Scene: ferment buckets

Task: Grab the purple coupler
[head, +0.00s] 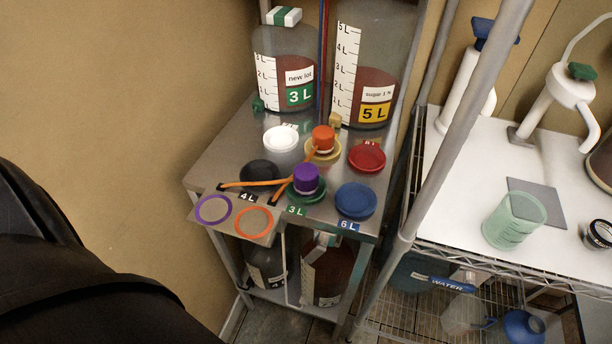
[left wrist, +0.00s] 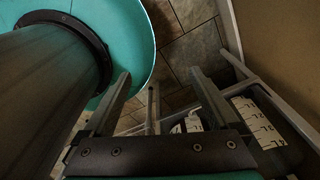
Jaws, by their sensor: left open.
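The purple coupler (head: 307,178) is a short upright cylinder on the green disc (head: 318,194) near the front of the steel cart top. An orange strap (head: 255,184) ends close by it. My left gripper (left wrist: 160,73) shows in the left wrist view with its two fingers apart. Tiled floor and a thin post show between and beyond the fingers, and nothing is held. The purple coupler is not in the left wrist view. Neither gripper shows in the head view.
An orange coupler (head: 323,138) sits behind the purple one. White (head: 281,138), red (head: 367,157), blue (head: 355,200) and black discs surround them. Two large jugs stand at the back. A small front plate carries purple (head: 213,210) and orange rings. A wire rack's post (head: 455,130) rises at right.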

